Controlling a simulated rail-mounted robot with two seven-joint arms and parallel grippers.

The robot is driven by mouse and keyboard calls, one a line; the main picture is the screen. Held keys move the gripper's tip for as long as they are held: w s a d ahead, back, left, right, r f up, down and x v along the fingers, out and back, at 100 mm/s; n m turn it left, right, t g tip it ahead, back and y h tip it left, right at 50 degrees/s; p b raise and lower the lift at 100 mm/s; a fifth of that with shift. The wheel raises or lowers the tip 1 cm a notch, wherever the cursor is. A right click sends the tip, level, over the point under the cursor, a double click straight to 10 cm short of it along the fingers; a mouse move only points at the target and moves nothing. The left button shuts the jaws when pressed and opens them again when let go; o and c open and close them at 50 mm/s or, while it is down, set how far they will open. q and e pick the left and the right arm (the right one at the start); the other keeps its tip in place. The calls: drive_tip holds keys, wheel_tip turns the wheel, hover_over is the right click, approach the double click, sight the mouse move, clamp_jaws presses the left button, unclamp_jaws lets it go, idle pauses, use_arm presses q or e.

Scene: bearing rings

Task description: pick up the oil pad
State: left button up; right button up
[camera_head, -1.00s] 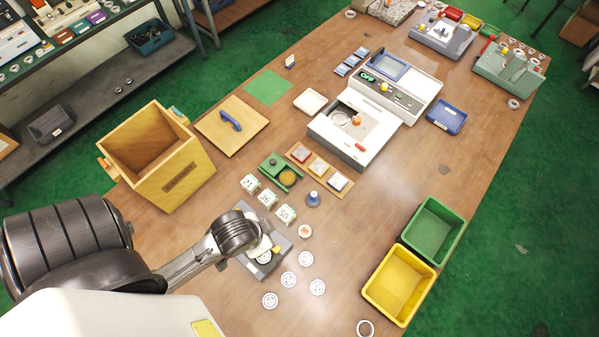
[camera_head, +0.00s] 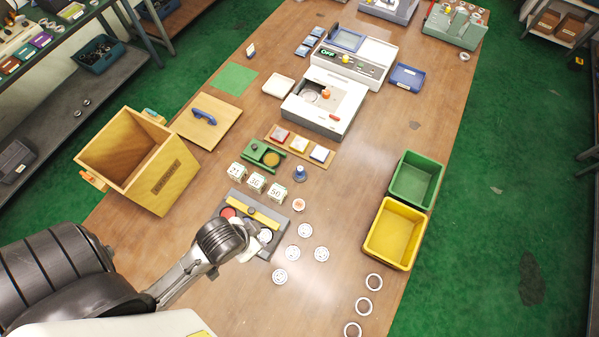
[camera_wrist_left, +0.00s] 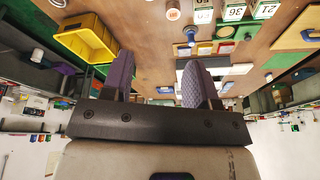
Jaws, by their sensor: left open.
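The likely oil pad is the green case with a round amber pad (camera_head: 272,158), lying on the table beyond the numbered blocks. A green piece also shows near the top of the left wrist view (camera_wrist_left: 227,32). My left gripper (camera_wrist_left: 158,80) is open, with nothing between its two dark ridged fingers. My right gripper is not in view.
Numbered white blocks (camera_head: 256,181) stand between fixture and pad. A blue-knobbed stamp (camera_head: 300,173) and a board of coloured tiles (camera_head: 300,147) are beside the pad. An open wooden box (camera_head: 160,180) stands left; yellow (camera_head: 393,233) and green (camera_head: 416,180) bins stand right.

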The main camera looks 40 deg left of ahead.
use_arm(q)
drive_tip(key=shift+s, duration=0.1)
idle(0.3)
drive_tip(key=shift+o, duration=1)
drive_tip(key=shift+f, duration=0.1)
